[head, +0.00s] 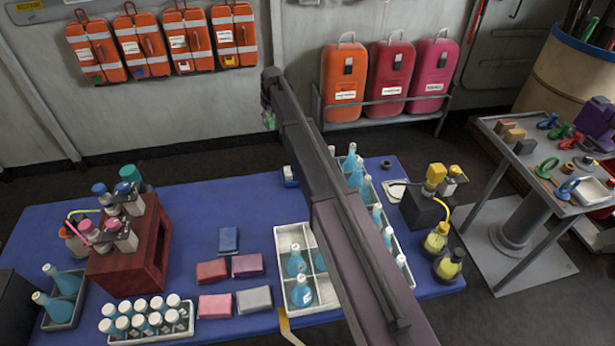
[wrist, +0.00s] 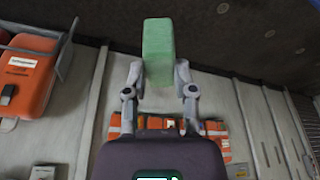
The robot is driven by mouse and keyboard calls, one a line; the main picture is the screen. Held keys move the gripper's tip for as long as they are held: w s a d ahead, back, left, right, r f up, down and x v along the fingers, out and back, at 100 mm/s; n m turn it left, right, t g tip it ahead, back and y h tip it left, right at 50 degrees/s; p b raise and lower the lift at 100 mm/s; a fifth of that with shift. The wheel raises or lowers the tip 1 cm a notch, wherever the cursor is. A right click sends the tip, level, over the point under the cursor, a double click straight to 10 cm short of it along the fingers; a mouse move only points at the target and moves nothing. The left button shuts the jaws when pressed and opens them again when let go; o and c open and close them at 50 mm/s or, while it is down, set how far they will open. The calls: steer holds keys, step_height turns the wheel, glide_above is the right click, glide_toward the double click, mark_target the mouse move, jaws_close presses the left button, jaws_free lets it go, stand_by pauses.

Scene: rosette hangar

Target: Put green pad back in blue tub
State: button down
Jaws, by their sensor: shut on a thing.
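The green pad is a pale green block, held upright between the two fingers of my gripper (wrist: 158,76). The pad (wrist: 158,45) fills the gap between the fingertips in the wrist view. In the head view my arm reaches over the table to the far side, and a sliver of the green pad (head: 268,121) shows beside the arm's end, high in front of the wall. A small blue and white object (head: 289,177) lies at the table's back edge, partly behind my arm; I cannot tell whether it is the blue tub. No other blue tub is clearly visible.
Blue, red, magenta, pink and grey pads (head: 228,240) lie on the blue table (head: 190,205). White crates of bottles (head: 300,290) stand by my arm. A dark red stand (head: 130,250) is at left, a grey side table (head: 520,150) at right. The table's back left is clear.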

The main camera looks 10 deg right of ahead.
steer(key=s+d+f+m+b, duration=0.2)
steer(key=s+d, duration=0.4)
steer(key=s, duration=0.1)
steer(key=s+d+f+m+h+b, duration=0.1)
steer(key=s+d+m, duration=0.2)
steer(key=s+d, duration=0.4)
steer(key=shift+s+f+b, duration=0.35)
steer(key=shift+s+f, duration=0.05)
steer(key=shift+s, duration=0.2)
steer(key=shift+f, duration=0.1)
step_height(320, 180, down, 6)
steer(key=b, duration=0.6)
steer(key=shift+f+b, duration=1.95)
steer(key=shift+b, duration=0.05)
steer(key=shift+f, duration=0.1)
steer(key=shift+c, duration=2.1)
jaws_free()
steer(key=p+v, duration=1.1)
steer(key=v, duration=0.1)
steer(key=shift+p, duration=0.3)
